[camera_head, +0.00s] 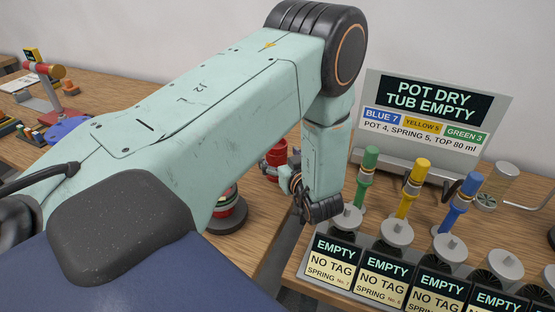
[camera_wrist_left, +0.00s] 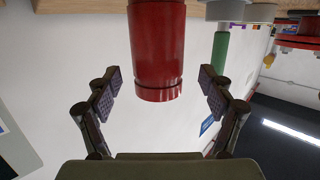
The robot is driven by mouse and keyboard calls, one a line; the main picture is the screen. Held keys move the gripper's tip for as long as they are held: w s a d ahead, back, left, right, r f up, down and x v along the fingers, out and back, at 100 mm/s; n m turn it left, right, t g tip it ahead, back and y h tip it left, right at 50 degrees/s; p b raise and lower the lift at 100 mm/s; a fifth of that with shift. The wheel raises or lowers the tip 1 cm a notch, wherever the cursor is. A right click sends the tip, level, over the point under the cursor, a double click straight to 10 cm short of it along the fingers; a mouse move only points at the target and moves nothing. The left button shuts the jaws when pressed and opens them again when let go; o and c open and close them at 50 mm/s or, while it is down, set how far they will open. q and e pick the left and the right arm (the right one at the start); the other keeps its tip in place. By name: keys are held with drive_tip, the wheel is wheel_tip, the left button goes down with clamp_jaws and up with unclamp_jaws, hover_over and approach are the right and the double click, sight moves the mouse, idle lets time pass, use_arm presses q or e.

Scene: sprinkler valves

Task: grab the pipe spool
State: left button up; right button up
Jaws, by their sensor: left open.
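The pipe spool appears to be the red cylinder (camera_wrist_left: 157,40) in the left wrist view. It hangs in from the top of that picture, between the two finger pads, with a visible gap on each side. In the head view a red piece (camera_head: 277,152) shows just behind my left gripper (camera_head: 290,178), partly covered by it. My left gripper is open, and its fingers (camera_wrist_left: 160,80) stand on either side of the red cylinder without touching it. The spool's far end is cut off in the wrist view. My right gripper is not in view.
A red and black stand (camera_head: 226,212) is partly hidden by my left arm. A rack (camera_head: 365,262) with "EMPTY" labels stands at the right, below green, yellow and blue valves (camera_head: 410,188). A sign (camera_head: 430,108) stands behind them. A gap separates the wooden tables.

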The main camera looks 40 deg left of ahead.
use_arm(q)
drive_tip(key=x, duration=0.3)
drive_tip(key=shift+w+a, duration=0.15)
drive_tip(key=shift+w, duration=0.05)
drive_tip(key=shift+w+r, duration=0.1)
drive_tip(key=shift+r, duration=0.05)
clamp_jaws()
idle(0.6)
